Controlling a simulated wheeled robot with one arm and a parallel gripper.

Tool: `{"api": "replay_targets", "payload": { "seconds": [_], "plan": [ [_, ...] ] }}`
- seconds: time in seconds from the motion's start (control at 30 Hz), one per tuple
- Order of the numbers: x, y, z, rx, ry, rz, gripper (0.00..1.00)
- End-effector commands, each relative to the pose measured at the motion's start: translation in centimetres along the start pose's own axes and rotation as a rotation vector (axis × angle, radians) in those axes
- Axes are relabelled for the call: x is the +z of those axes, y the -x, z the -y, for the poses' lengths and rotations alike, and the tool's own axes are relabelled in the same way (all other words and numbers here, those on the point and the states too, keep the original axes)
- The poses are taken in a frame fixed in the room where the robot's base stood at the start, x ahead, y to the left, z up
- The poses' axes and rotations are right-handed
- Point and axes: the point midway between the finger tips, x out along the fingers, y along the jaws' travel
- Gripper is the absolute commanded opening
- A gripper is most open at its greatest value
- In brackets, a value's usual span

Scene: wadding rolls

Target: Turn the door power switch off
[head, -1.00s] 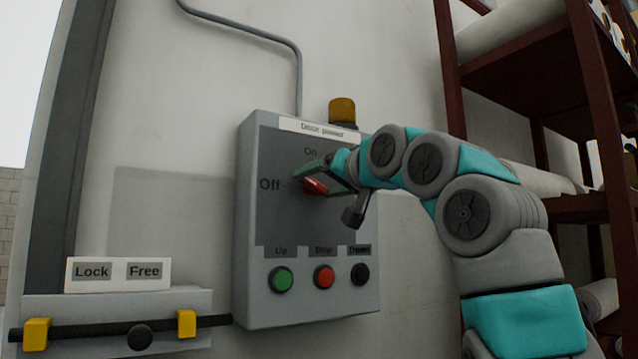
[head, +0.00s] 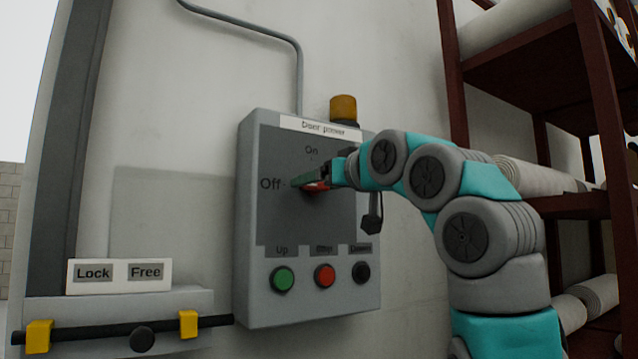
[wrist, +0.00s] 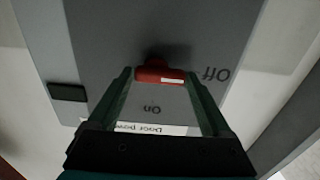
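The door power switch is a red knob (head: 318,187) on a grey control box (head: 250,290), with "On" printed above it and "Off" to its left. In the wrist view the red knob (wrist: 152,74) lies across between the fingertips, its white mark at the end towards the "Off" label (wrist: 216,75). My gripper (head: 311,182) is at the knob, with a green finger partly covering it. In the wrist view my gripper (wrist: 158,78) has a finger at each end of the knob, seemingly touching both ends.
Green (head: 283,280), red (head: 325,275) and black (head: 361,273) buttons sit below the switch. An amber lamp (head: 343,109) tops the box. A latch bar (head: 110,338) with a Lock/Free sign (head: 118,274) is at lower left. A rack (head: 590,90) with rolls stands right.

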Motion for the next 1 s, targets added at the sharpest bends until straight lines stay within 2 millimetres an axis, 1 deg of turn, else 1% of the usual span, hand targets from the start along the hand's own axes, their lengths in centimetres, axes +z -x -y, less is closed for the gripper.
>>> {"api": "replay_targets", "payload": {
  "seconds": [0.03,0.1,0.13,0.37,0.53,0.67,0.9,1.0],
  "plan": [
    [0.0,0.0,0.0,0.0,0.0,0.0,0.9],
    [0.0,0.0,0.0,0.0,-0.001,0.0,0.98],
    [0.0,0.0,0.0,0.0,-0.001,0.0,1.0],
    [0.0,0.0,0.0,0.0,-0.002,0.001,1.0],
    [0.1,0.8,0.0,-0.001,-0.002,0.001,1.0],
    [0.1,2.3,0.1,-0.002,-0.002,-0.002,1.0],
    [0.1,6.2,0.1,-0.002,-0.001,-0.003,1.0],
    [0.1,7.3,0.0,0.0,-0.002,0.0,1.0]
  ]
}}
